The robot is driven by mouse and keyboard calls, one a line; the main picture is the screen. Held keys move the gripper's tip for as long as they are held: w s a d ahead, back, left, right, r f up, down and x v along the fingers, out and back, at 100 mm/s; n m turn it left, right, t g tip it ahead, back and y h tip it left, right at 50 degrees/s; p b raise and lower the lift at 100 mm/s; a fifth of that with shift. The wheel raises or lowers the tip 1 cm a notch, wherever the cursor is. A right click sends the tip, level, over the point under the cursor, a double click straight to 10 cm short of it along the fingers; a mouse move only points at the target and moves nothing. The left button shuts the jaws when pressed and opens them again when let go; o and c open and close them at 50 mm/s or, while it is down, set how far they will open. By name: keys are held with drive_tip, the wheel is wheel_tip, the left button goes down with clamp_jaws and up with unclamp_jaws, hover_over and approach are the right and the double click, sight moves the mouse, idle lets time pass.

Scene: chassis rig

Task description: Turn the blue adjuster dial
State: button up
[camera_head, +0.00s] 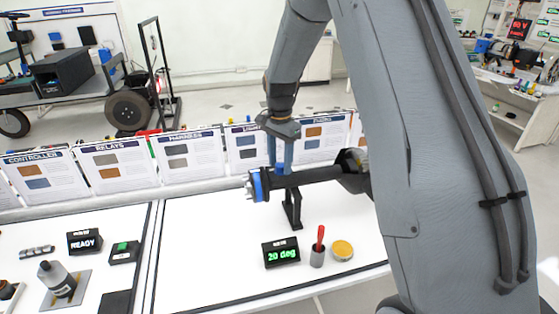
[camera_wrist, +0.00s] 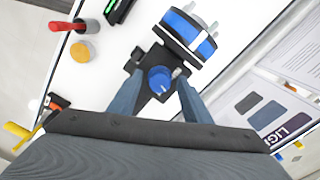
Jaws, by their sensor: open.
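The blue adjuster dial (camera_wrist: 159,79) is a small round knob with a white mark, seen from above in the wrist view. It sits on the dark axle rig (camera_head: 312,174). In the head view the dial (camera_head: 280,169) is partly hidden by my fingers. My gripper (camera_wrist: 156,84) points down over it, its two blue-grey fingers apart, one on each side of the dial. I cannot tell whether they touch it. In the head view my gripper (camera_head: 281,155) is upright above the rig. A small display (camera_head: 281,252) reads "20 deg" in green.
A blue-banded hub (camera_wrist: 190,34) with studs is at the axle's end, close to my fingers. A cup with a red-handled tool (camera_head: 318,252) and a yellow-topped round tin (camera_head: 342,250) stand in front. Upright info boards (camera_head: 189,154) line the back.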

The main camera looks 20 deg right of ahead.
drive_tip(key=c, duration=1)
drive_tip(key=shift+c, duration=0.2)
drive_tip(key=n+b, duration=0.1)
drive_tip(key=n, duration=0.5)
drive_tip(key=shift+r+n, duration=0.1)
drive_tip(key=shift+n, duration=0.2)
drive_tip(key=n, duration=0.6)
drive_tip(key=shift+d+n, duration=0.1)
drive_tip(key=shift+n, duration=0.3)
drive_tip(key=o, duration=1)
